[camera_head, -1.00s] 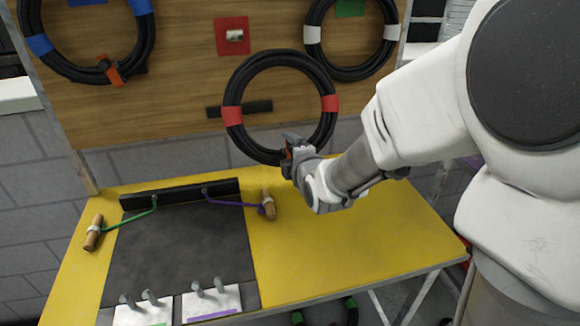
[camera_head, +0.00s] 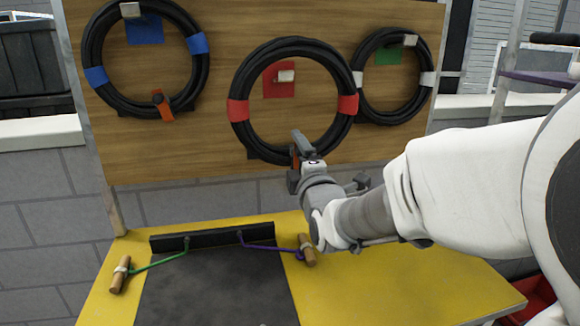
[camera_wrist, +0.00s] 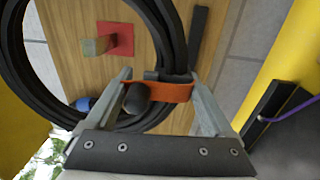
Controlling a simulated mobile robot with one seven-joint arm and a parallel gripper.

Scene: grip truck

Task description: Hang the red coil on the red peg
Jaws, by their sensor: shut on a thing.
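The red coil (camera_head: 348,104), a black hose ring with red bands, is upright in front of the board. My gripper (camera_head: 298,158) is shut on its lower edge. In the wrist view my gripper (camera_wrist: 163,92) has its fingers either side of an orange strap (camera_wrist: 168,92) around the coil (camera_wrist: 172,40). The red peg (camera_head: 286,76), a pale stub on a red plate (camera_head: 270,86), shows through the ring's opening, below its upper edge. The peg also shows inside the ring in the wrist view (camera_wrist: 96,46). I cannot tell whether its tip passes through the ring.
A blue-banded coil (camera_head: 95,76) hangs at left near a blue plate (camera_head: 145,30). A white-banded coil (camera_head: 426,78) hangs at right near a green plate (camera_head: 389,55), close beside the red coil. A yellow table (camera_head: 420,275) with a black mat stands below.

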